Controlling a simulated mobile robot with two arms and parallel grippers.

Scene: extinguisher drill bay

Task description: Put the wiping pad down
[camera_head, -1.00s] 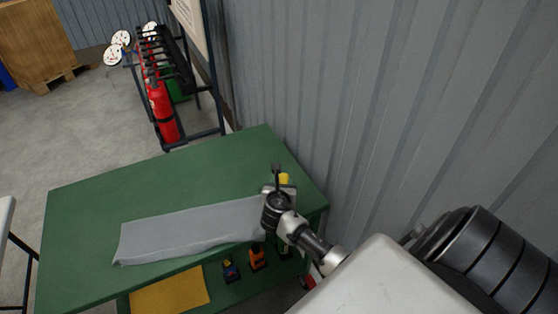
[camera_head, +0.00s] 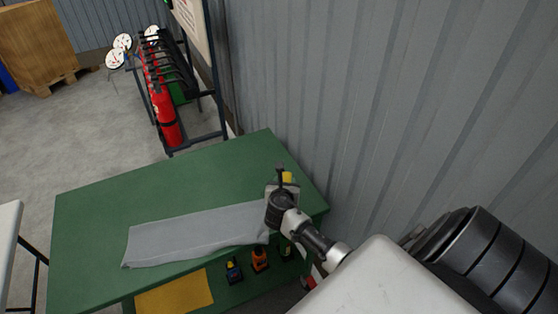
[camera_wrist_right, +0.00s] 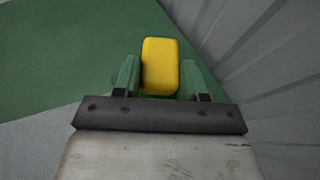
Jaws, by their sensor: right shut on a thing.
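The wiping pad (camera_wrist_right: 160,66) is a yellow block with rounded edges. My right gripper (camera_wrist_right: 162,78) is shut on it, with one green finger on each side in the right wrist view. In the head view, the pad (camera_head: 287,177) shows partly beyond my right gripper (camera_head: 284,180), over the right end of the green table (camera_head: 190,178). I cannot tell whether the pad touches the table top. My left gripper is not in view.
A grey cloth (camera_head: 190,235) lies along the table's front. Below, a lower shelf holds a yellow cloth (camera_head: 175,295) and small dark and orange items (camera_head: 260,260). A corrugated wall (camera_head: 400,100) stands close on the right. The table's back left is clear.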

